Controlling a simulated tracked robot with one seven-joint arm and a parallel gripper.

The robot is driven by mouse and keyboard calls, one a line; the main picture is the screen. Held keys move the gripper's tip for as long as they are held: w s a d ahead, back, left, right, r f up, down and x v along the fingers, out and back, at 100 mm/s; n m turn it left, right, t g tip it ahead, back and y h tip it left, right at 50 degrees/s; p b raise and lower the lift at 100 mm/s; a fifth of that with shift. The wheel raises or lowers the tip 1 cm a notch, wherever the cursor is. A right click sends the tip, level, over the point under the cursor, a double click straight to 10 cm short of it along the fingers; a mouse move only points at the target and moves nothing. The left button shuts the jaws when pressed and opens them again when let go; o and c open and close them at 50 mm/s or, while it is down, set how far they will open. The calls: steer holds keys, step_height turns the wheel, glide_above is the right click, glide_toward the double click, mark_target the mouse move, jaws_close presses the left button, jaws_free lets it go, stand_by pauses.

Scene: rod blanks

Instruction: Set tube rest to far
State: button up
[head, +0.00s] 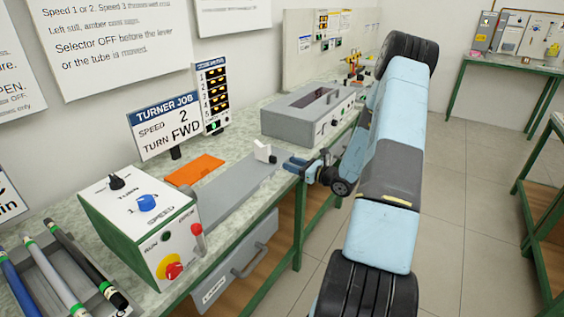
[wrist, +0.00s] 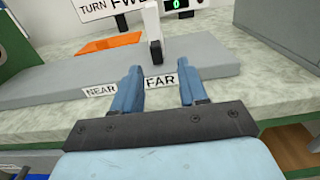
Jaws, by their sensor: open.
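The tube rest is a small white upright block (head: 264,152) on the right part of a long grey bed (head: 235,187). In the wrist view the rest (wrist: 153,28) stands behind the bed's front edge, above the FAR label (wrist: 160,81). The NEAR label (wrist: 101,91) is to the left. My gripper (head: 287,162) is at the bed's right end in the head view, close to the rest. In the wrist view my gripper (wrist: 160,78) is open, with nothing between its fingers. The rest is beyond the fingertips, apparently untouched.
A white-and-green control box (head: 145,225) with knobs, a red lever (head: 198,240) and a red stop button stands left of the bed. A grey case (head: 308,113) is behind my gripper. An orange mat (head: 194,170) and a job sign (head: 166,126) are behind the bed.

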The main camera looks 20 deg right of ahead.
steer(key=shift+v, duration=2.7)
steer(key=s+a+r+n+g+y, duration=0.1)
steer(key=s+a+r+n+g, duration=0.5)
steer(key=a+r+n, duration=0.3)
steer(key=s+a+r+n+g, duration=0.5)
steer(key=a+r+n+g, duration=0.2)
steer(key=a+r, duration=0.3)
steer(key=s+r+n+t+h, duration=0.1)
steer(key=s+r+n+h, duration=0.4)
steer(key=s, duration=0.5)
steer(key=s+r+n+t+h, duration=0.2)
steer(key=s+r+n+h, duration=0.4)
steer(key=s+r+n, duration=0.2)
steer(key=shift+s+a+r+t, duration=0.15)
steer(key=shift+s+a+t, duration=0.2)
steer(key=shift+s, duration=0.95)
steer(key=shift+a, duration=0.1)
